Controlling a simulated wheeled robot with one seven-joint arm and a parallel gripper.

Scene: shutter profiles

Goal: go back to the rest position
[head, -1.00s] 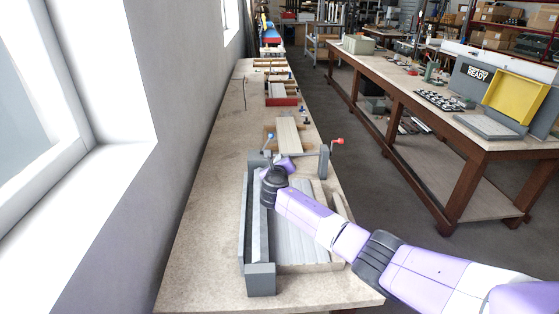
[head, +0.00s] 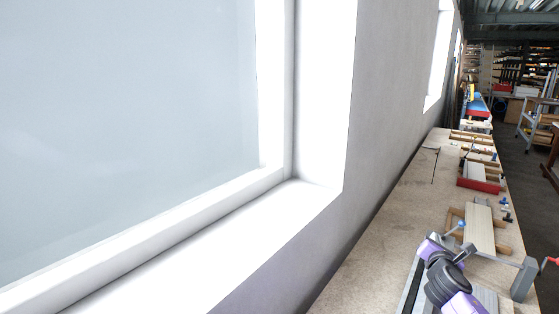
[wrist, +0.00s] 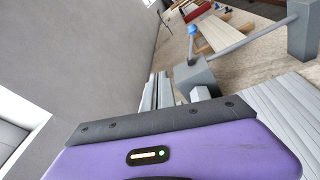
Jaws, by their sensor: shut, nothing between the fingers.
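My gripper (head: 432,246) shows at the lower right of the head view, a purple hand on a dark wrist joint, over the far end of a grey clamping fixture (head: 524,278) on the bench. It is shut and appears empty; its fingertips cannot be made out clearly. In the wrist view, the purple hand with a dark strip fills the bottom. Beyond it are the fixture's grey block (wrist: 195,76), a rod with a blue ball (wrist: 192,30), and pale slatted profiles (wrist: 285,115) at the right. The lower part of my arm is cut off in the head view.
The long workbench (head: 365,270) runs along a grey wall (head: 385,110) with a large window (head: 130,120). Farther along are a pale board (head: 480,228), a red tray (head: 478,180) and wooden frames. A red-knobbed handle (head: 550,262) is at the right edge. Bare bench lies left of the fixture.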

